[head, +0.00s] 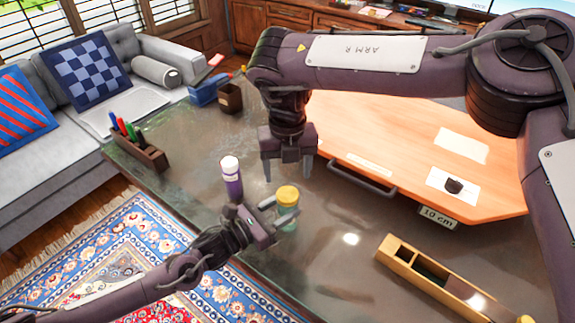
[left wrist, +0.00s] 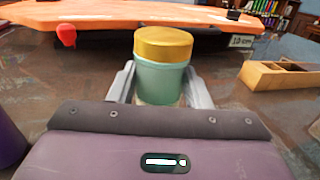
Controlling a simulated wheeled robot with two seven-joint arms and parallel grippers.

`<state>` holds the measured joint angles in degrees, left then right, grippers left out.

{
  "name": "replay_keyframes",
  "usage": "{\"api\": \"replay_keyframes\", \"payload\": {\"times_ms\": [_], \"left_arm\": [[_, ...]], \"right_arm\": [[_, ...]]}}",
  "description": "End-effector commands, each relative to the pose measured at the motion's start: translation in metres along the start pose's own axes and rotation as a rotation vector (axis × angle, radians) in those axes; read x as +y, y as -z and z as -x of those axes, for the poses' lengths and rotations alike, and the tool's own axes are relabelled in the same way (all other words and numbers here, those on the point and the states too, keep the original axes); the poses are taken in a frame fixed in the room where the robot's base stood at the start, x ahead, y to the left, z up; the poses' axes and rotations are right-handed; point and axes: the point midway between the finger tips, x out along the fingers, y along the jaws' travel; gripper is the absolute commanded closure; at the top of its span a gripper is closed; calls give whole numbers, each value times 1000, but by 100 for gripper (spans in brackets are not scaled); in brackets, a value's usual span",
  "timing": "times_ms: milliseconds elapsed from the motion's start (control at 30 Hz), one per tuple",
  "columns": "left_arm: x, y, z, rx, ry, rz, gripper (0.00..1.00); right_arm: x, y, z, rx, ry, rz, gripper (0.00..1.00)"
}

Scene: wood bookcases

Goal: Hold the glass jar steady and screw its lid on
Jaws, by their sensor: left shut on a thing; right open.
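The glass jar (head: 287,221) stands upright on the dark table, greenish, with the yellow-gold lid (head: 287,195) sitting on its top. In the left wrist view the jar (left wrist: 160,82) is between the fingers, and the lid (left wrist: 163,44) looks level on it. I cannot tell how tightly the lid sits. My left gripper (head: 283,214) is shut around the jar's body, below the lid. My right gripper (head: 289,172) is open and empty, pointing down, above and behind the jar and lid, apart from them.
A purple bottle with a white cap (head: 231,180) stands close left of the jar. An orange board (head: 400,140) with a handle lies behind. A wooden divided box (head: 440,280) is at right. A pen holder (head: 138,148) stands at the left edge.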

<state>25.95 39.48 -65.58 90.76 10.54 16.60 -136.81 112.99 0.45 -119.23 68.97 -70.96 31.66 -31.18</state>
Motion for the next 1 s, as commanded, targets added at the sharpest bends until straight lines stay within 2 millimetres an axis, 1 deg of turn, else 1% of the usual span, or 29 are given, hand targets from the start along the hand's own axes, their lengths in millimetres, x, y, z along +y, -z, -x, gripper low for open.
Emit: {"api": "replay_keyframes", "payload": {"times_ms": [300, 500, 633, 867, 1000], "left_arm": [[0, 0, 0, -1, 0, 0, 100], [0, 0, 0, -1, 0, 0, 100], [0, 0, 0, -1, 0, 0, 100], [0, 0, 0, -1, 0, 0, 100], [0, 0, 0, -1, 0, 0, 100]], "right_arm": [[0, 1, -49, 4, 2, -1, 35], [0, 1, -69, 2, 1, -2, 35], [0, 0, -73, 1, 1, -2, 35], [0, 0, -73, 0, 1, -2, 35], [0, 0, -73, 0, 1, -2, 52]]}}
